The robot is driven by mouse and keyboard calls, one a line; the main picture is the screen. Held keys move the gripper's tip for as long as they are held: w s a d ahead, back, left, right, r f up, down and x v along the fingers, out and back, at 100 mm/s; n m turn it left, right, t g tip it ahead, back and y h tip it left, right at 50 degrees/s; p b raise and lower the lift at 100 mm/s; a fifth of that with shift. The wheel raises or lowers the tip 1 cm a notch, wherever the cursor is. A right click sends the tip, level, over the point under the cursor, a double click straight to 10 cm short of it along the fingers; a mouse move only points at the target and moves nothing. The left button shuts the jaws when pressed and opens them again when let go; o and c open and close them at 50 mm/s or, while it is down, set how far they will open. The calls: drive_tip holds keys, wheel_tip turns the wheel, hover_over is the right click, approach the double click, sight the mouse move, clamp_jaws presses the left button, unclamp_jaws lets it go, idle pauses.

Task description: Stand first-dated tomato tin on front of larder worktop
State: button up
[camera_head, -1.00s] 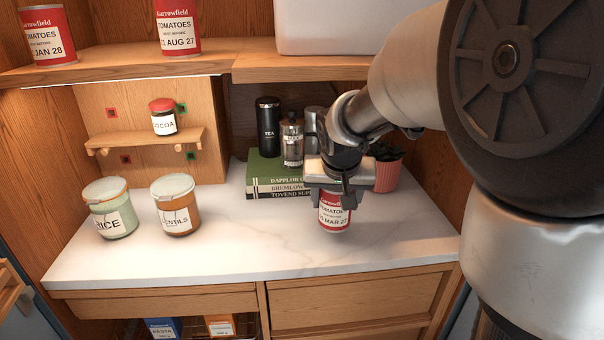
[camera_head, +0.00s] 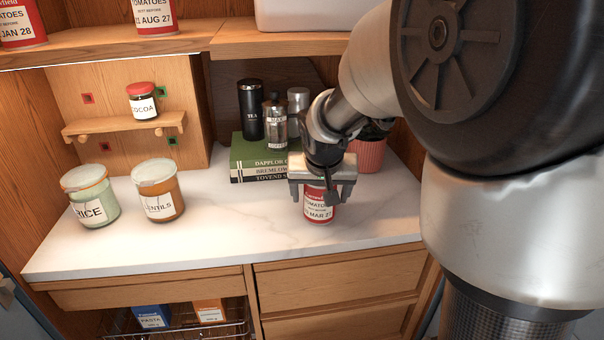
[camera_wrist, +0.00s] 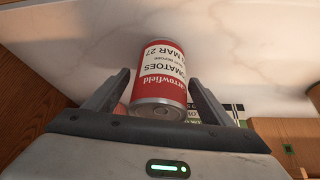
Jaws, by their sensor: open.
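A red and white tomato tin (camera_head: 319,204) marked MAR 27 stands upright on the white marble worktop (camera_head: 240,232), towards its front right. My gripper (camera_head: 322,194) is above and around the top of this tin, with its fingers open and spread to either side. In the wrist view the tin (camera_wrist: 160,77) lies between the two fingers (camera_wrist: 160,98), with a gap on each side. Two more tomato tins stand on the upper shelf, one marked JAN 28 (camera_head: 22,26) and one marked AUG 27 (camera_head: 155,17).
Rice (camera_head: 92,196) and lentils (camera_head: 159,190) jars stand on the left of the worktop. Books (camera_head: 262,160), a tea canister (camera_head: 251,110), a grinder (camera_head: 275,122) and a pink plant pot (camera_head: 367,153) are behind the gripper. The front middle is clear.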

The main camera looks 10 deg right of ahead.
drive_tip(key=shift+r, duration=0.1)
drive_tip(key=shift+r, duration=0.25)
drive_tip(key=p+v, duration=0.3)
drive_tip(key=v, duration=0.8)
drive_tip(key=s+d+n+y, duration=0.1)
drive_tip(key=s+n, duration=0.1)
drive_tip(key=s, duration=1.7)
drive_tip(key=shift+s, duration=0.4)
drive_tip(key=shift+s, duration=0.1)
